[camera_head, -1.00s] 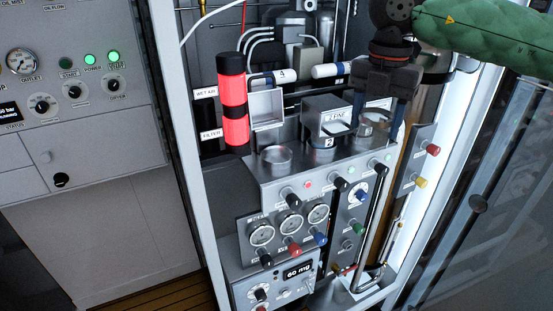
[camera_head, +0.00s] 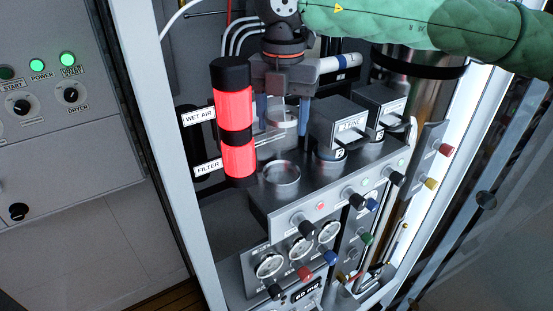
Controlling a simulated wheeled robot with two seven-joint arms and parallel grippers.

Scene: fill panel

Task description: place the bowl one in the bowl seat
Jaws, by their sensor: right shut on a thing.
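My right gripper (camera_head: 283,110) hangs down at the end of the green-sleeved arm. Its two blue-grey fingers are shut on a pale, round bowl (camera_head: 284,118), which sits between them near the red-lit column. I take this to be bowl one. The bowl is held behind an open round metal ring (camera_head: 282,173) on the panel's left top, which looks like the bowl seat. The gap between bowl and ring is hard to judge. My left gripper is not in view.
A red-lit column (camera_head: 237,158) stands close to the left of the gripper. Labelled grey blocks (camera_head: 338,120) stand to its right, with a bowl marked 2 (camera_head: 329,162) below one. Knobs and gauges (camera_head: 270,265) cover the front. The white cabinet frame (camera_head: 160,130) bounds the left.

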